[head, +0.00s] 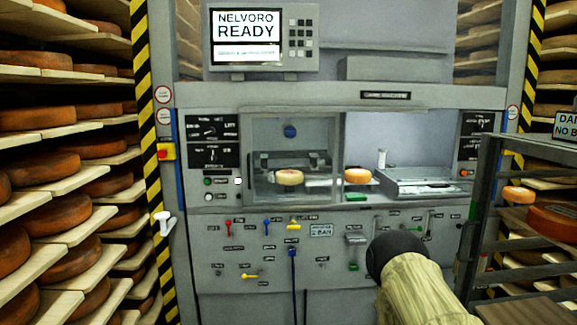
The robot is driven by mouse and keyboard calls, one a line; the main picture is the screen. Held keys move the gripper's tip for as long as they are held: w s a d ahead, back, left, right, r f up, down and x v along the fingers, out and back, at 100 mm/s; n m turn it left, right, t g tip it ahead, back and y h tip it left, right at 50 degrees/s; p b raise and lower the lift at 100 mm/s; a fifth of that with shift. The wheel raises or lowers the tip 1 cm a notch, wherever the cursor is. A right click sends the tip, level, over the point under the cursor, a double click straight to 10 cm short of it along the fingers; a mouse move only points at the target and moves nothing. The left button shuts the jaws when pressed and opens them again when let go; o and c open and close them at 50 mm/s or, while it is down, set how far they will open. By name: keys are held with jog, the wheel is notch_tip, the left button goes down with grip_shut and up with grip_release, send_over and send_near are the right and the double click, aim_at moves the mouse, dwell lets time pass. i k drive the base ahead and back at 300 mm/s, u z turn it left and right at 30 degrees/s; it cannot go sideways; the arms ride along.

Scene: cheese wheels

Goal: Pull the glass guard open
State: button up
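The glass guard (262,150) is a clear pane in a grey frame at the left part of the machine's opening. Behind it a pale cheese wheel (289,177) sits in the chamber. The right part of the opening has no visible pane over it, and an orange cheese wheel (357,176) stands there just right of the guard's edge. My arm reaches in from the bottom right with a dark rounded end, below and right of the guard and apart from it in the picture. My gripper's fingers do not show.
Control panels with knobs (211,130) flank the opening. Several coloured levers and a blue cable (293,270) are on the front below. A grey rack (490,190) with cheese stands at the right. A screen (246,38) above reads "READY". Cheese shelves line the left.

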aim_at(246, 118)
jog(key=u, duration=0.35)
jog(key=i, duration=1.55)
jog(key=z, duration=0.35)
